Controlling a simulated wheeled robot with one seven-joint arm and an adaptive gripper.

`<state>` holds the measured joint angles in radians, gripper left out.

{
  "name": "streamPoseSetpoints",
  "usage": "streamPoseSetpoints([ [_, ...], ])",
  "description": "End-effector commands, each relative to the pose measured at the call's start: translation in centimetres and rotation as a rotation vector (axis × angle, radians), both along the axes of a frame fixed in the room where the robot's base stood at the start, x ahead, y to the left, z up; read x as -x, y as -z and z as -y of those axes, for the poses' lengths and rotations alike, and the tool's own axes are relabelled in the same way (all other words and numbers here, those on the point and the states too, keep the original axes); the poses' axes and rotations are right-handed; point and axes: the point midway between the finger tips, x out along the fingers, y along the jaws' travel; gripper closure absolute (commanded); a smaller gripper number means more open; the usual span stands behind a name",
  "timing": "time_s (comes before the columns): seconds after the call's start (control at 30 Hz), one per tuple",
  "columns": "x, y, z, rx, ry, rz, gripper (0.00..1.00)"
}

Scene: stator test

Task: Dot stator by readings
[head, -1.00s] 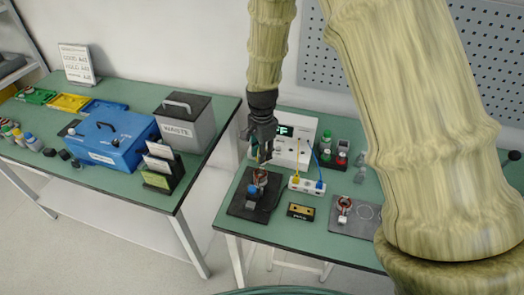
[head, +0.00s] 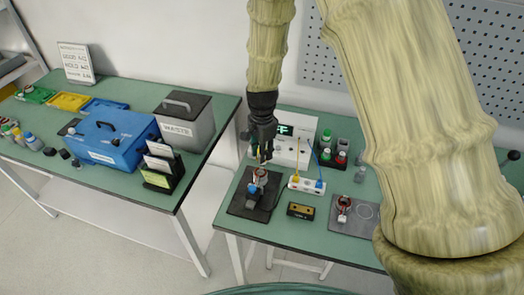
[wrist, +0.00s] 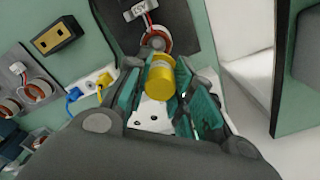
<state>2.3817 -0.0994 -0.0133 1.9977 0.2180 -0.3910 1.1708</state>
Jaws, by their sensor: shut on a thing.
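My gripper (head: 265,157) hangs just above a stator (head: 260,175) on a black mat (head: 243,205). In the wrist view the gripper (wrist: 165,95) is shut on a yellow cylinder (wrist: 159,82), with a white part below it. The copper-wound stator (wrist: 157,38) shows just beyond the cylinder, with a white tag on its leads. The cylinder hides part of it, and I cannot tell whether they touch. The meter (head: 292,150) stands behind, its display partly hidden by my gripper. Another stator (head: 343,203) lies on a grey mat to the right.
A white socket block (head: 307,185) with yellow and blue leads and a black-and-brass block (head: 301,211) lie right of the black mat. The left table holds a blue box (head: 113,138), a WASTE bin (head: 186,125), coloured trays and a card stand (head: 160,170).

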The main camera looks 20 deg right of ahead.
Motion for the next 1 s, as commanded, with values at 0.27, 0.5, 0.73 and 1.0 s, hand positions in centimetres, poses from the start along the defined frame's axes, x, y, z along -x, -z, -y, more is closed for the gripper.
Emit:
streamPoseSetpoints([
  [0.27,-0.01,0.11,0.00,0.000,0.000,0.000,0.98],
  [0.5,-0.01,0.33,0.00,0.000,0.000,0.000,0.98],
  [0.73,-0.02,0.53,-0.01,0.000,0.000,0.000,0.98],
  [1.0,-0.02,0.77,-0.01,0.000,0.000,0.000,0.98],
])
